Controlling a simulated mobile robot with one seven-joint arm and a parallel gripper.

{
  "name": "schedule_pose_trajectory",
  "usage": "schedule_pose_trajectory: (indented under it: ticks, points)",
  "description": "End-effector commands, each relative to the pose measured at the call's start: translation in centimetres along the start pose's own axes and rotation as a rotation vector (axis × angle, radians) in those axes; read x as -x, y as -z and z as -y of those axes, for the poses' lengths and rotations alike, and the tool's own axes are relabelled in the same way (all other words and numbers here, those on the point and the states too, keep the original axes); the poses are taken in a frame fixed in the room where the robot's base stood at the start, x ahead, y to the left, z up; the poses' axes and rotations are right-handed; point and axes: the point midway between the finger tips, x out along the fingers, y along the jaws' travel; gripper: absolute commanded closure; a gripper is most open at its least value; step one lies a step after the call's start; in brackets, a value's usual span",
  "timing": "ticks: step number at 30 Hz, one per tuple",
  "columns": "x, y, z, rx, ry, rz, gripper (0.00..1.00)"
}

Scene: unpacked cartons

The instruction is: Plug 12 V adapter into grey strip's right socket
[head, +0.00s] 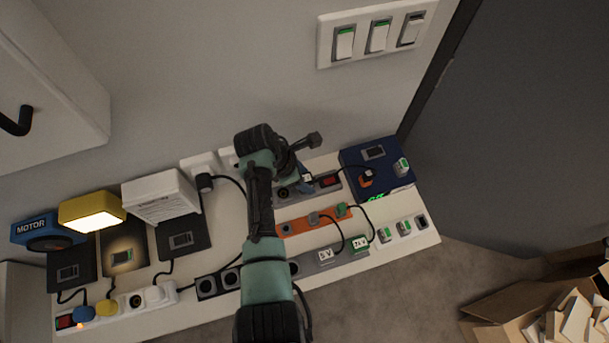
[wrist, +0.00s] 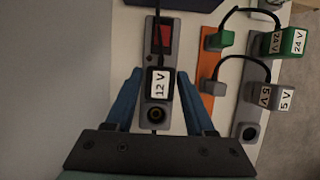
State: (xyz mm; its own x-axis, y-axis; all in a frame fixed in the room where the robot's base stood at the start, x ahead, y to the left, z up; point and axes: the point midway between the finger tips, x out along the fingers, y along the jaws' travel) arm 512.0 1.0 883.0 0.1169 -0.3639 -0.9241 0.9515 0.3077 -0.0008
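In the head view the grey strip's left socket (head: 283,193) shows beside my arm. My gripper (wrist: 160,85) is open, its blue fingers one on each side of the adapter, with a visible gap on both sides.
An orange strip (head: 292,228) lies in front, with two plugs in it. Nearer still are the 5 V adapter (head: 325,256) and 24 V adapter (head: 360,244). A blue box (head: 350,160) with lit green lights stands right. Cables loop between them. The wall is close behind.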

Motion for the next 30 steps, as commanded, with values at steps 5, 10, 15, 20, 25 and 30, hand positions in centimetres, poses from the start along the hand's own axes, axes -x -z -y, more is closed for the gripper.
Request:
schedule_pose_trajectory:
  ticks: [5,10,15,20,25,30]
  points:
    - [0.0,0.0,0.0,0.000,0.000,0.000,0.23]
    - [0.0,0.0,0.0,0.000,0.000,0.000,0.23]
    - [0.7,0.0,0.0,0.000,-0.002,0.001,0.23]
    - [3.1,0.0,0.0,0.002,-0.004,0.000,0.23]
    - [6.9,0.0,-0.1,0.000,-0.006,0.001,0.23]
    - [10.3,0.0,-0.1,-0.001,-0.005,0.000,0.23]
